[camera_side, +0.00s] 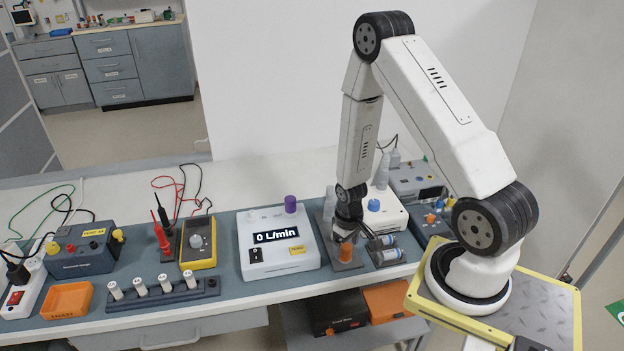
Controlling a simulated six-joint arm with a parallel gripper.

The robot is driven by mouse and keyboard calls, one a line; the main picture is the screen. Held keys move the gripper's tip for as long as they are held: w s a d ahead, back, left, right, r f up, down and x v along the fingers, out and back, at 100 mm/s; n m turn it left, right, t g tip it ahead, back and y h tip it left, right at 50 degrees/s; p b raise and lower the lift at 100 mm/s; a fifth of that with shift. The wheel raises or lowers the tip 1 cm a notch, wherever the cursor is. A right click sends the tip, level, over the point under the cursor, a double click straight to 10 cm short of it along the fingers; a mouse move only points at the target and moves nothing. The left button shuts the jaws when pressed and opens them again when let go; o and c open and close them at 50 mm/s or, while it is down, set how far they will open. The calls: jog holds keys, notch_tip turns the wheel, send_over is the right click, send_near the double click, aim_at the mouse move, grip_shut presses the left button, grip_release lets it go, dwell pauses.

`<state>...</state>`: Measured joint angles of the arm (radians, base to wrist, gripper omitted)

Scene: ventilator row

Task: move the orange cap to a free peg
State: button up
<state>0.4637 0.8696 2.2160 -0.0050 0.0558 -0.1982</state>
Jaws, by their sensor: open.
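The orange cap (346,253) stands upright on a dark grey plate (347,267) right of the middle of the bench. My gripper (346,238) points down directly above it, open, with its fingertips close to the top of the cap. I cannot tell whether the fingers touch the cap. A dark rail (206,289) at the front left carries several white knobbed pieces (166,284) and has a bare stretch at its right end. I cannot make out a free peg for certain; my gripper and forearm hide part of the plate.
An orange tray (67,300) and a yellow meter (198,243) are farther left.

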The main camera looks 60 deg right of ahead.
aim_at(346, 246)
jog(key=shift+r, duration=2.75)
jog(key=shift+w+a+r, duration=0.15)
jog(key=shift+a+r, duration=0.1)
jog(key=shift+r, duration=0.15)
jog(key=a+r+n+t, duration=0.2)
jog(key=a+r+n, duration=0.1)
jog(key=a+r, duration=1)
jog(key=shift+a+r+t, duration=0.15)
jog(key=shift+r+t, duration=0.15)
jog(key=shift+r, duration=0.55)
